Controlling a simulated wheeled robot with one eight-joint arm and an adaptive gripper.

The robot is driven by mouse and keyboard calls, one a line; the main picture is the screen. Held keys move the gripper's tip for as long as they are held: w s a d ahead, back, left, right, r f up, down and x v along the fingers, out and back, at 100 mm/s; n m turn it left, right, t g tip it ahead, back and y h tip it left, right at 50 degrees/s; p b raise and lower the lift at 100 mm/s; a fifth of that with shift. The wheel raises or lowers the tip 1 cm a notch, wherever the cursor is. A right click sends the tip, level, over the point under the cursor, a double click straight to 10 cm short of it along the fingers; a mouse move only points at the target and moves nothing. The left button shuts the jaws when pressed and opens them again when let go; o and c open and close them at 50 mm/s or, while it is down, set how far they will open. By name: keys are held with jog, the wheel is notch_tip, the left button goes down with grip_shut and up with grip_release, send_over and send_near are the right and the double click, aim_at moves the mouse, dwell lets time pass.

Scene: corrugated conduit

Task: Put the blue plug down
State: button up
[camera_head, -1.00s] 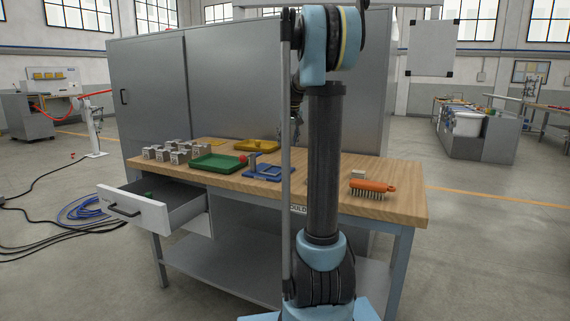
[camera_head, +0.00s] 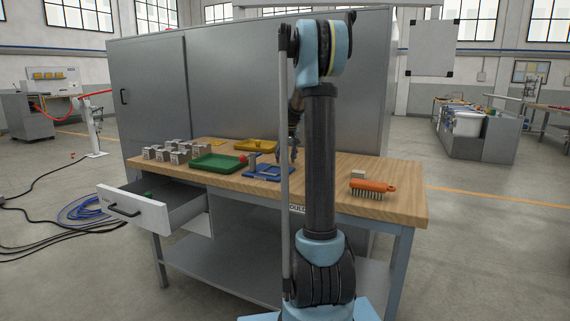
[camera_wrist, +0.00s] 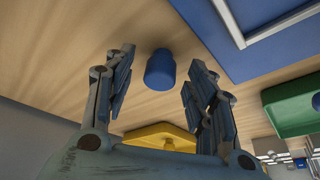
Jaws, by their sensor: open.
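The blue plug (camera_wrist: 160,69) is a short rounded cylinder, seen in the wrist view on the wooden tabletop. It shows in the space between the two fingers of my gripper (camera_wrist: 161,62), which are spread wide. No contact between fingers and plug is visible. In the head view my gripper (camera_head: 287,157) is low over the table, near the blue tray (camera_head: 264,177), partly behind my own arm. I cannot pick out the plug in the head view.
The yellow tray (camera_head: 255,149) lies behind, and the green tray (camera_head: 213,171) with a red ball (camera_head: 243,159) at its edge lies left. Several metal blocks (camera_head: 168,157) stand further left. An orange brush (camera_head: 372,186) lies right. A drawer (camera_head: 134,209) is open at front left.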

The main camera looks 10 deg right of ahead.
jog(key=c, duration=1.1)
jog(key=shift+r, duration=0.1)
